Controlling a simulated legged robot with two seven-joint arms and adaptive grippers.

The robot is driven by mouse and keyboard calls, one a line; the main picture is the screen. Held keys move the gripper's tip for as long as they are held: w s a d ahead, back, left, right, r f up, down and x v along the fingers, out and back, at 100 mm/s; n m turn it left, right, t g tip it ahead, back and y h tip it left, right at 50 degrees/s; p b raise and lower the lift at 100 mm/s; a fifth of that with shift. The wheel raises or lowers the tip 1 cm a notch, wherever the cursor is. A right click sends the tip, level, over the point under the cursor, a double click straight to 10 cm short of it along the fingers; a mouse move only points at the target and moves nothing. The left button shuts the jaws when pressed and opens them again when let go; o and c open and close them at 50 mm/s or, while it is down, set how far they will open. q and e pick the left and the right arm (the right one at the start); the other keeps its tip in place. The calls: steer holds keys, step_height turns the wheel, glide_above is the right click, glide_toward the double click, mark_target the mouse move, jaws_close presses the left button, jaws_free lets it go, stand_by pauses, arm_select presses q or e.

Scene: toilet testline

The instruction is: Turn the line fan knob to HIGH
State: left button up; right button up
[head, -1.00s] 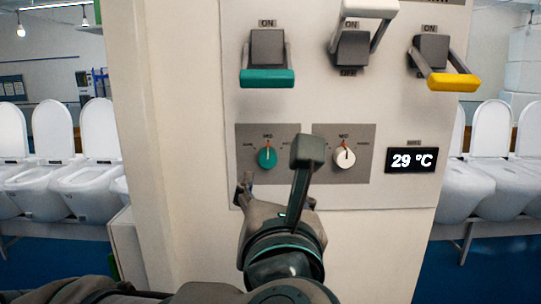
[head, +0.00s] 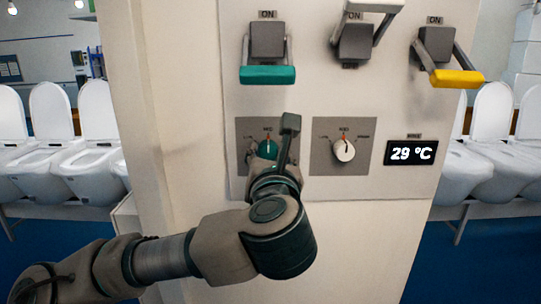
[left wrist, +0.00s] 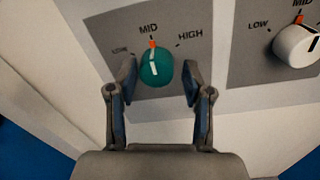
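A green knob (head: 268,148) sits on a grey plate on the panel. In the left wrist view the knob (left wrist: 156,68) has its white mark toward MID, with LOW on its left and HIGH on its right. A white knob (head: 344,150) sits on a second plate to the right, also pointing near MID; it shows in the left wrist view (left wrist: 298,46). No label tells which is the line fan knob. My left gripper (left wrist: 160,84) is open, its fingers on either side of the green knob, with small gaps seen. The right gripper is not in view.
A display (head: 410,153) reads 29 °C. Several white toilets (head: 490,150) stand on both sides of the panel.

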arm_select(q)
steer(key=shift+a, duration=0.15)
jaws_close()
